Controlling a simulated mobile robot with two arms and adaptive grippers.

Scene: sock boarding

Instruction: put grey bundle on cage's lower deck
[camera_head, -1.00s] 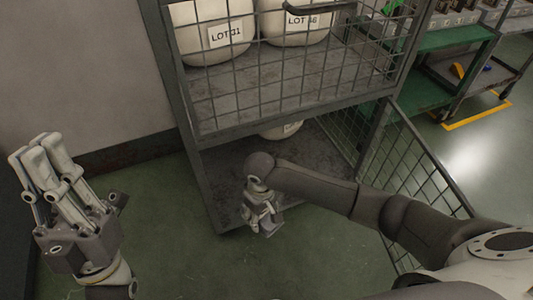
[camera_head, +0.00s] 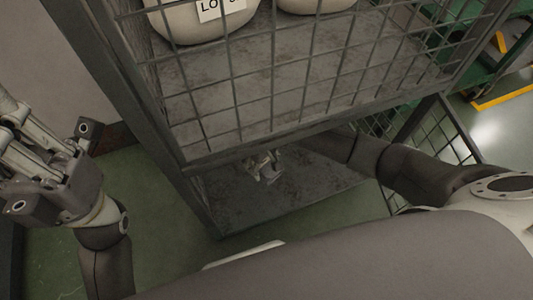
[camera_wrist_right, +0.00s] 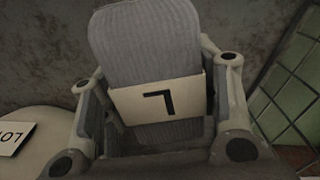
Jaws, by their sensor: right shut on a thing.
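The grey bundle (camera_wrist_right: 150,45) is ribbed cloth with a cream band marked L, seen in the right wrist view. My right gripper (camera_wrist_right: 160,95) is shut on it, one finger on each side of the band. In the head view my right gripper (camera_head: 264,170) is inside the cage's lower opening, above the lower deck (camera_head: 245,205); the bundle is hard to make out there. I cannot tell whether the bundle touches the deck. My left gripper (camera_head: 40,150) is at the left, outside the cage, partly cut off; its jaw opening is unclear.
The cage's upper deck (camera_head: 220,110) holds pale sacks (camera_head: 205,20) behind wire mesh. In the wrist view a pale sack with a LOT tag (camera_wrist_right: 30,135) stands at lower left, and mesh (camera_wrist_right: 295,90) is at right. An open mesh door (camera_head: 440,135) stands beside my right arm.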

